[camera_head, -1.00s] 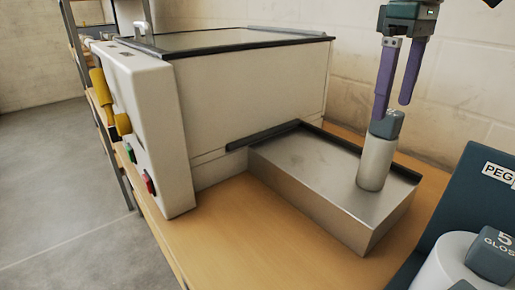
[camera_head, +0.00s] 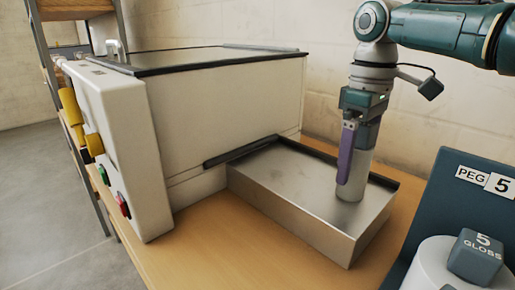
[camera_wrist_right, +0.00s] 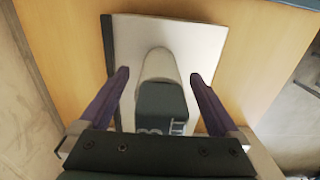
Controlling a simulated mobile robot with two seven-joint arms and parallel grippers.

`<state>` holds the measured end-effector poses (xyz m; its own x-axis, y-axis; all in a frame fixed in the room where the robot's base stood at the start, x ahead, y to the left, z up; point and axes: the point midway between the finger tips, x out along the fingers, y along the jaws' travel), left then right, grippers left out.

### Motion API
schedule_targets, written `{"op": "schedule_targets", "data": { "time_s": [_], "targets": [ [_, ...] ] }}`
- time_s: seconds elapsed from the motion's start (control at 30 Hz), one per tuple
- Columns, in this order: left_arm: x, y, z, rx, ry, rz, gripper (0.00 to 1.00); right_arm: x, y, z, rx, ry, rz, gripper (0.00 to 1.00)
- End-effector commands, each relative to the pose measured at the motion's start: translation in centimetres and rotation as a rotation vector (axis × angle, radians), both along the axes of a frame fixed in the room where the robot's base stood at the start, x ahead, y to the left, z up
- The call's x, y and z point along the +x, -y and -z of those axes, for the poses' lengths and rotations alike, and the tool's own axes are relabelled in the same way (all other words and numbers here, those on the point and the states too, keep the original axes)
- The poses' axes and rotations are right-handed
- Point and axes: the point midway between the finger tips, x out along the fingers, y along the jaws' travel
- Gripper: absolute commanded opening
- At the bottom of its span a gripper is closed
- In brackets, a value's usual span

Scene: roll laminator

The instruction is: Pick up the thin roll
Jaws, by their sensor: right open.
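The thin roll (camera_head: 353,187) is a pale grey-white cylinder with a dark grey cap. It stands upright on the metal tray (camera_head: 290,190) beside the laminator. In the right wrist view the roll (camera_wrist_right: 158,66) lies between the two purple fingers, with its dark cap (camera_wrist_right: 162,104) nearest the palm. My right gripper (camera_head: 346,182) is lowered around the roll from above. Its fingers (camera_wrist_right: 160,75) are open, with a visible gap on each side of the roll. In the head view one finger hides part of the roll. My left gripper is not in view.
The large white laminator (camera_head: 220,110) stands left of the tray, with yellow and coloured controls on its end panel. A dark blue stand with a "PEG 5" label (camera_head: 486,180) and a thicker roll with a "5 GLOSS" cap (camera_head: 476,257) are at the right. A wall is behind.

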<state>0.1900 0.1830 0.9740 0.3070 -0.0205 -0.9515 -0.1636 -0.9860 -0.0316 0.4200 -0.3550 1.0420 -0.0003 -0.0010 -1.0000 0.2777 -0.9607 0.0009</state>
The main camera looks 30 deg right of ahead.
Motion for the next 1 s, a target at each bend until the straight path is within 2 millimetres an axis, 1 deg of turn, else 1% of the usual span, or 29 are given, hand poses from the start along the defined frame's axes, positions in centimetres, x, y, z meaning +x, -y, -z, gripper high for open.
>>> {"op": "schedule_targets", "data": {
  "time_s": [0.13, 0.9, 0.97, 1.0],
  "targets": [
    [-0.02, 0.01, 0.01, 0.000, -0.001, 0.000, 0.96, 0.01, -0.02, -0.02, 0.000, 0.000, -0.001, 0.97],
    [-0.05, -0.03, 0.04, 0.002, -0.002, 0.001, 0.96, 0.02, -0.04, -0.06, 0.000, 0.001, 0.000, 0.11],
    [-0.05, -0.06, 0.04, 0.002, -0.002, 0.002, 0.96, 0.02, -0.04, -0.06, 0.000, 0.001, 0.000, 0.05],
    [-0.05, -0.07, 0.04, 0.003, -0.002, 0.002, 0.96, 0.03, -0.03, -0.08, 0.000, 0.001, 0.000, 0.05]
  ]
}}
